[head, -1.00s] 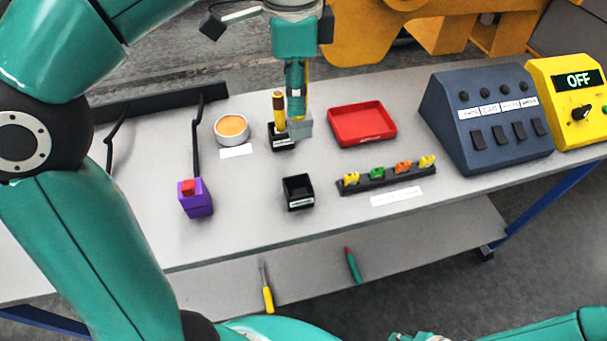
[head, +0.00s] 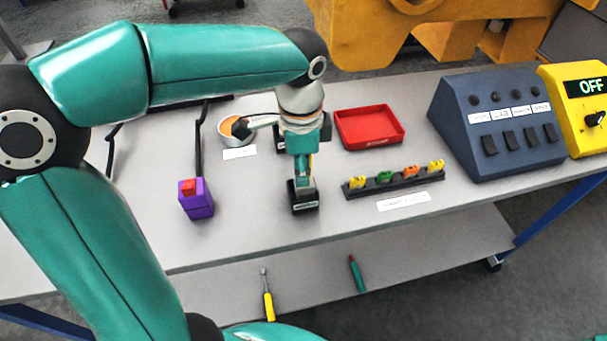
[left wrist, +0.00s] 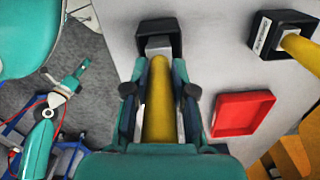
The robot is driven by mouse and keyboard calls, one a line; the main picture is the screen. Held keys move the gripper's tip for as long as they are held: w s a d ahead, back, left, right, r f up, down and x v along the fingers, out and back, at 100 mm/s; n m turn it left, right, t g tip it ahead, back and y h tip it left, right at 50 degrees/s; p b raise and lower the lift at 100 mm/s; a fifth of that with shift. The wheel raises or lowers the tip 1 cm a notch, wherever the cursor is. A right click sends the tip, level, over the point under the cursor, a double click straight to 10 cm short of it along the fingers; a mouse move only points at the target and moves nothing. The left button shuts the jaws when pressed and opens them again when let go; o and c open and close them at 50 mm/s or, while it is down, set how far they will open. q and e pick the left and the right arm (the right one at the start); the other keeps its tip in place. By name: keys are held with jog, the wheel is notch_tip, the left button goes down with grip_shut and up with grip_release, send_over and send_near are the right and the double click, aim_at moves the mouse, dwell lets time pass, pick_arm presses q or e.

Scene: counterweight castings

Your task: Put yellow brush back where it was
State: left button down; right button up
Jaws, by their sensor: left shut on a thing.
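My left gripper (head: 303,178) is shut on the yellow brush (left wrist: 157,100), whose handle runs between the fingers in the left wrist view. The brush's grey end points down at the mouth of the near black holder (head: 305,204). This holder also shows in the left wrist view (left wrist: 141,42). The grey end overlaps the opening; how deep it sits I cannot tell.
A red tray (head: 400,133) and a rack of coloured pieces (head: 394,184) lie to the right. A round tin (head: 222,138) and a purple block (head: 198,205) are to the left. A blue switch console (head: 497,125) stands farther right. Bare tabletop lies in front of the holder.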

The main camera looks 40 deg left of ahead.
pick_arm(q)
jog(key=shift+f, duration=1.05)
jog(key=shift+f, duration=0.1)
jog(key=c, duration=1)
grip_release()
jog(key=shift+o, duration=0.2)
jog(key=shift+r, duration=0.25)
notch_tip(320, 180, up, 12)
jog(key=shift+f+p, duration=0.1)
jog(key=shift+p, duration=0.55)
